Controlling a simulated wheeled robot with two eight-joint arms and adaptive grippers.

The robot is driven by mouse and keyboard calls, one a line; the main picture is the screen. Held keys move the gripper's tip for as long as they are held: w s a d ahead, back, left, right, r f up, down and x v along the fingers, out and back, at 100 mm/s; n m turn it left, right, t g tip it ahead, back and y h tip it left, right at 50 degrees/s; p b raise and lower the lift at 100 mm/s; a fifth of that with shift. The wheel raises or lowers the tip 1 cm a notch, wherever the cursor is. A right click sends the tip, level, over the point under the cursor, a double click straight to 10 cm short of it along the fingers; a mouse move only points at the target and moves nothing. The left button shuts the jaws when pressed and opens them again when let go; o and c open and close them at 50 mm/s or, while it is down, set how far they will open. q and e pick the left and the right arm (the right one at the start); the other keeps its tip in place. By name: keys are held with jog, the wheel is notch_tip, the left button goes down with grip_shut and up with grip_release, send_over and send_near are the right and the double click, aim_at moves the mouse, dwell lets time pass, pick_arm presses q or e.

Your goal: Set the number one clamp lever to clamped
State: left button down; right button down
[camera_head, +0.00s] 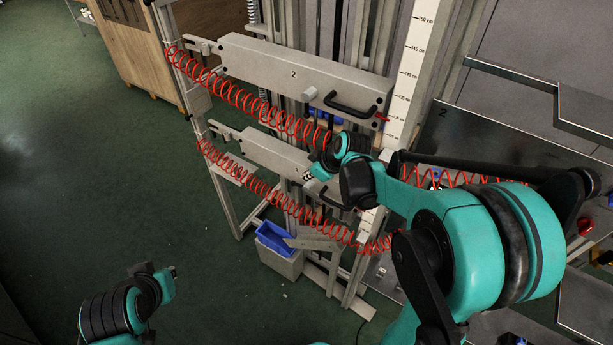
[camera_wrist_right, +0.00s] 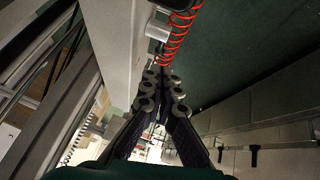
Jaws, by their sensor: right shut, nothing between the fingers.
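The number one beam (camera_head: 262,150) is the lower of two pale grey beams in the head view. My right gripper (camera_head: 309,176) is at its right part, with the fingers together and empty. The hand and arm hide part of the beam there. I cannot clearly make out the number one clamp lever in the head view. In the right wrist view, the shut fingers (camera_wrist_right: 160,88) are beside a pale beam (camera_wrist_right: 112,40), and a short grey cylinder (camera_wrist_right: 158,30) sticks out beyond their tips. My left gripper (camera_head: 168,283) is low at the left, its fingers unclear.
The upper beam (camera_head: 290,74), marked 2, has a black handle (camera_head: 351,104) and a grey knob (camera_head: 310,93). Red coiled hoses (camera_head: 238,97) hang along both beams. A blue bin (camera_head: 274,238) stands below. The green floor (camera_head: 100,190) at the left is clear.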

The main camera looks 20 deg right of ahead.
aim_at(295, 183)
jog(key=b+x, duration=0.2)
jog(key=x, duration=0.5)
jog(key=shift+w+f, duration=0.15)
jog(key=shift+f, duration=0.15)
jog(key=shift+w+a+f+g+h+p, duration=0.2)
jog(key=shift+g+h+p, duration=0.1)
jog(key=shift+g+h, duration=0.35)
jog(key=shift+w+a+f+g+h, duration=0.2)
jog(key=shift+g+h, duration=0.25)
jog(key=shift+g, duration=0.3)
jog(key=g+h, duration=0.1)
jog(key=f+g+h, duration=0.1)
jog(key=g, duration=0.1)
jog(key=shift+w+f, duration=0.15)
jog(key=shift+f, duration=0.15)
jog(key=shift+f+b, duration=0.5)
jog(key=shift+f, duration=0.35)
jog(key=shift+r, duration=0.15)
dwell(0.5)
